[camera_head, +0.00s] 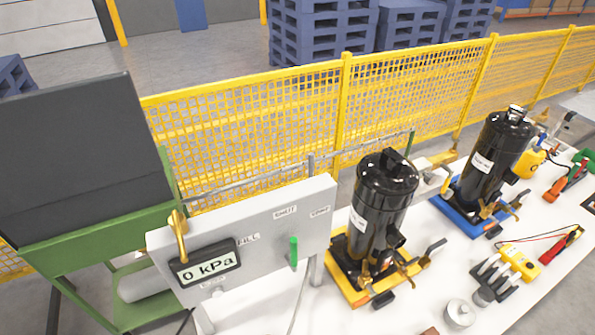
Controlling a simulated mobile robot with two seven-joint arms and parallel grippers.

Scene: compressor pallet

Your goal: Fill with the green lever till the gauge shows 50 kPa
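A grey panel (318,200) stands at the left end of the white table. Its dark-framed gauge (210,265) reads 0 kPa. The short green lever (293,253) is on the front of the panel, right of the gauge, and looks roughly upright in the picture. The FILL label is to its left, SHUT is just above it and VENT is above right. A brass-coloured handle (179,235) is at the panel's left end, by the gauge. Neither of my grippers shows in the head view.
A black compressor (381,205) on a yellow base stands right of the panel. Another black compressor (494,158) on a blue base stands farther right. A yellow meter (521,262) and small metal parts lie on the white table (425,300). A yellow mesh fence (255,130) runs behind.

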